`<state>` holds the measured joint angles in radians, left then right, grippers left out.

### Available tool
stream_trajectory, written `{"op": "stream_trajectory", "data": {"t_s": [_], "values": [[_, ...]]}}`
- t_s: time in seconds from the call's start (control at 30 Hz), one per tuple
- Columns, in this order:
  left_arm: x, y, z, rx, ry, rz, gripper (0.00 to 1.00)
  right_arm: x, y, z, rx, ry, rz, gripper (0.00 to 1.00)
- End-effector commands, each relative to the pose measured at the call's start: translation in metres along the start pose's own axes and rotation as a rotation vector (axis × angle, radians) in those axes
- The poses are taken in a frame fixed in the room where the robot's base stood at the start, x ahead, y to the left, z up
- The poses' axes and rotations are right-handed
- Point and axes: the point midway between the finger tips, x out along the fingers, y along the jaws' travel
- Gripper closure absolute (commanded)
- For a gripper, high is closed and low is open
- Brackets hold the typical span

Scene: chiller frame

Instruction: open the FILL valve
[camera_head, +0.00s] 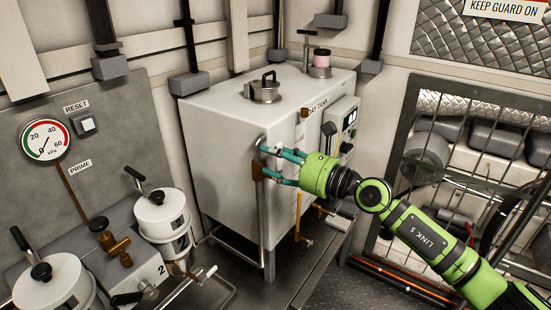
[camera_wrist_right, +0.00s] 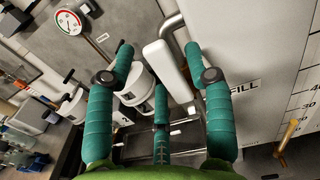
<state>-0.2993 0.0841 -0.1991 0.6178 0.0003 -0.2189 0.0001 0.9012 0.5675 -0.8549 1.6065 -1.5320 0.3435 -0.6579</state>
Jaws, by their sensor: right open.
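The FILL valve shows in the right wrist view as a white lever handle (camera_wrist_right: 168,70) beside a bent metal pipe (camera_wrist_right: 173,27). The FILL label (camera_wrist_right: 245,87) is on the tank face to its right. My right gripper is open; its teal fingers (camera_wrist_right: 158,50) stand on both sides of the handle, not closed on it. In the head view the right gripper (camera_head: 266,161) is at the left front edge of the white day tank (camera_head: 220,130), by the vertical pipe. There the fingers hide most of the valve. My left gripper is not in view.
Left of the tank are white lidded canisters (camera_head: 160,214), a brass fitting (camera_head: 115,243) and a gauge (camera_head: 45,139). A control box (camera_head: 341,125) is on the tank's right side. A metal guard frame (camera_head: 397,150) stands at right. Floor is open below the arm.

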Motion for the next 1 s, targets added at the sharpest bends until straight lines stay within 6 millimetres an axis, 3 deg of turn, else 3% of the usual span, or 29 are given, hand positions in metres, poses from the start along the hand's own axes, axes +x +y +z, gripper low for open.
{"op": "stream_trajectory", "data": {"t_s": [0.6, 1.0], "values": [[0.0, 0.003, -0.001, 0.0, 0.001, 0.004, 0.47, -0.107, 0.001, -0.001, 0.0, 0.003, 0.0, 0.47], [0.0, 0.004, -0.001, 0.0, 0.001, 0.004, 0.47, -0.117, 0.002, 0.0, -0.003, 0.001, 0.003, 0.47]]}}
